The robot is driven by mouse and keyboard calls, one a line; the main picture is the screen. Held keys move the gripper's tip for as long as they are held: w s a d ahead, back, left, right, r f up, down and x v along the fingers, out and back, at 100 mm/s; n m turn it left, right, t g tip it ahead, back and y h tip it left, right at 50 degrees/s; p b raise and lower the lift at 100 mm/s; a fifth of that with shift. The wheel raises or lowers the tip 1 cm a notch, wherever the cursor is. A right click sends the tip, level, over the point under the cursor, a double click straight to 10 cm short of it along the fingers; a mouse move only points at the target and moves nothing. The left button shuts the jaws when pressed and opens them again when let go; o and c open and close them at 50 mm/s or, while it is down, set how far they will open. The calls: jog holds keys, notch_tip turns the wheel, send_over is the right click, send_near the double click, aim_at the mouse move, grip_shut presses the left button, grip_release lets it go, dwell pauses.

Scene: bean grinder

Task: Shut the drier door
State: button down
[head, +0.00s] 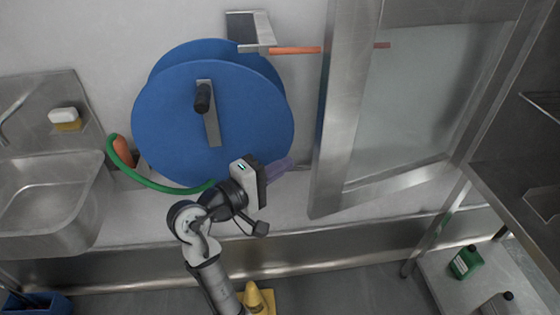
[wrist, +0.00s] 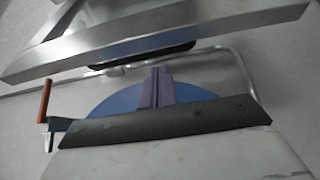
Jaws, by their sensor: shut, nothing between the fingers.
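The drier door (head: 345,105) is a steel-framed panel with a cloudy glass pane, at the upper right of the head view. It stands at an angle, its left edge out towards the blue wheel. In the wrist view a steel frame bar (wrist: 170,33), apparently the door's, crosses the top, with a dark strip (wrist: 140,57) below it. My gripper (head: 286,165) has purple fingers, shut and empty, left of the door's lower left corner and apart from it in the picture. The fingers (wrist: 157,88) also show in the wrist view, below the bar. Whether they touch anything is unclear.
A large blue wheel (head: 165,125) with a black-knobbed crank is left of my gripper. An orange bar (head: 295,50) runs behind the door. A green hose (head: 145,180) curves beneath the wheel. A sink (head: 45,205) is left; a steel shelf with a green bottle (head: 466,262) is lower right.

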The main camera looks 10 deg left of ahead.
jog(key=p+x, duration=0.1)
jog(key=x, duration=0.6)
jog(key=shift+s, duration=0.1)
